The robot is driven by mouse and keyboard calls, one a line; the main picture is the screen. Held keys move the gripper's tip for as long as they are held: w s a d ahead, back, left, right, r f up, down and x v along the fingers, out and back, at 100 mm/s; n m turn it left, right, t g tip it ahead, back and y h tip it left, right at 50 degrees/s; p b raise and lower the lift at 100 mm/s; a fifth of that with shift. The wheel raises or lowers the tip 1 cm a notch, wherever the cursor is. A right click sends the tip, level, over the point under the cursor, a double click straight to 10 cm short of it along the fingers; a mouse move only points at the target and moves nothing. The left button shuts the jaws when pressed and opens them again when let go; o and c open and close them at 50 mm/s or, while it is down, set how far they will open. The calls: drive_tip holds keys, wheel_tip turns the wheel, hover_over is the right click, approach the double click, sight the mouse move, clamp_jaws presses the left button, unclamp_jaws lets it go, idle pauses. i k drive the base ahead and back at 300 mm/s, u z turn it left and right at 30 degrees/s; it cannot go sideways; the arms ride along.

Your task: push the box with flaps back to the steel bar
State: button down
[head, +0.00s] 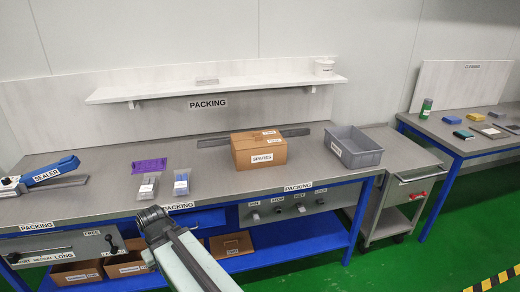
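The brown cardboard box (259,155) labelled SPARES stands upright on the grey packing bench, right of its middle. Its top flaps look closed. The dark steel bar (296,132) lies along the back of the bench behind the box, showing on both sides of it. The box hides the bar's middle, so I cannot tell whether they touch. My gripper (151,216) is at the bench's front edge, left of and nearer than the box, apart from it. Its fingers are too small and dark to read.
A grey bin (354,150) stands right of the box. Two small bagged packs (181,184) and a purple piece (149,165) lie left of it. A blue sealer (45,175) is at far left. The bench in front of the box is clear.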

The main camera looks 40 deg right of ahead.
sight(247, 160)
drive_tip(key=u, duration=1.65)
drive_tip(key=k, duration=0.7)
drive_tip(key=z, duration=0.7)
drive_tip(key=i, duration=1)
drive_tip(key=u, duration=0.05)
